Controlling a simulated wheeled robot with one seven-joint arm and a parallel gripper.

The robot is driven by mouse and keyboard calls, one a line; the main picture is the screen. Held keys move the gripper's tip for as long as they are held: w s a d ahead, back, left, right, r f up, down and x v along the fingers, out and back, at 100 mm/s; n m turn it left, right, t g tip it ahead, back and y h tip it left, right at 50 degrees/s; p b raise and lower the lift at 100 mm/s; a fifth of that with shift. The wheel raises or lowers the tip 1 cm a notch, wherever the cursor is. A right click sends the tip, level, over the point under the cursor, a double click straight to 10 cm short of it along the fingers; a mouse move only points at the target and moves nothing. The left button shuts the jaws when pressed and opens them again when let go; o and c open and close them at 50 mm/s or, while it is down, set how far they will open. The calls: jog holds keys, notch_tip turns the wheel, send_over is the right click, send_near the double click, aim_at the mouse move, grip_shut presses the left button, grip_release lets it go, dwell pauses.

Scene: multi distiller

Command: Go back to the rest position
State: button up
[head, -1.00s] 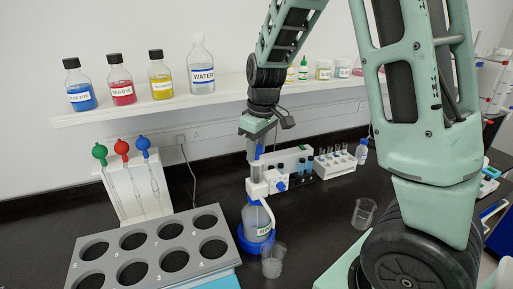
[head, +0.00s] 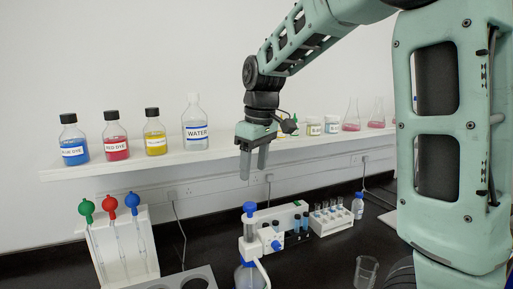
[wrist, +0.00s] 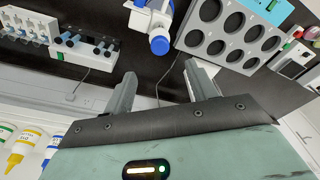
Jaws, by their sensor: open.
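My gripper (head: 254,161) hangs from my arm in the head view, in front of the wall and shelf edge, fingers pointing down. It is open and empty; both fingers also show spread apart in the wrist view (wrist: 157,82). Below it in the head view stands the blue-capped dispenser bottle (head: 250,240), apart from the fingers. In the wrist view the dispenser's blue top (wrist: 159,44) lies beyond the fingertips.
A white shelf (head: 180,163) holds blue, red and yellow dye bottles and a water bottle (head: 195,125). Pipettes hang on a white stand (head: 120,245). A grey holed rack (wrist: 226,60) and a glass beaker (head: 366,271) stand on the black bench.

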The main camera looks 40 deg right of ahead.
jog(key=r, duration=0.5)
jog(key=shift+s+d+r+b, duration=0.1)
jog(key=shift+s+r+b, duration=0.2)
jog(key=shift+s+r, duration=0.05)
